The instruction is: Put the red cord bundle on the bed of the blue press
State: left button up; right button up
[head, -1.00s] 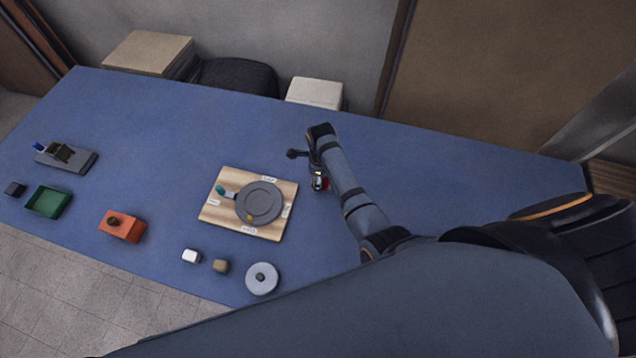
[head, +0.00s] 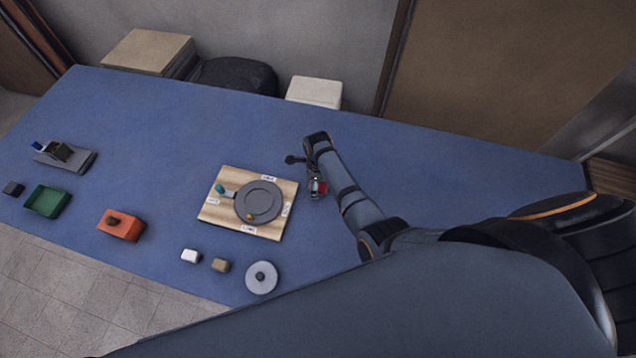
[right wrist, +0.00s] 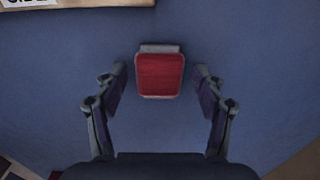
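The red cord bundle (right wrist: 159,75) is a small ribbed red block with a pale edge, on the blue table. It also shows in the head view as a red spot (head: 322,188) at my right gripper (head: 316,184). In the right wrist view, the fingers of this gripper (right wrist: 160,88) are spread on both sides of the bundle, with a gap on each side. The press (head: 78,161), at the far left of the table, has a grey base, a dark upper part and a blue handle end. Its bed is hard to make out. My left gripper is out of view.
A wooden board (head: 272,230) with a grey disc (head: 258,201) and labels lies just left of my right gripper.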

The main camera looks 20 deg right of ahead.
jog(key=shift+r, duration=0.1)
notch_tip(320, 180, up, 12)
jog(key=p, duration=0.9)
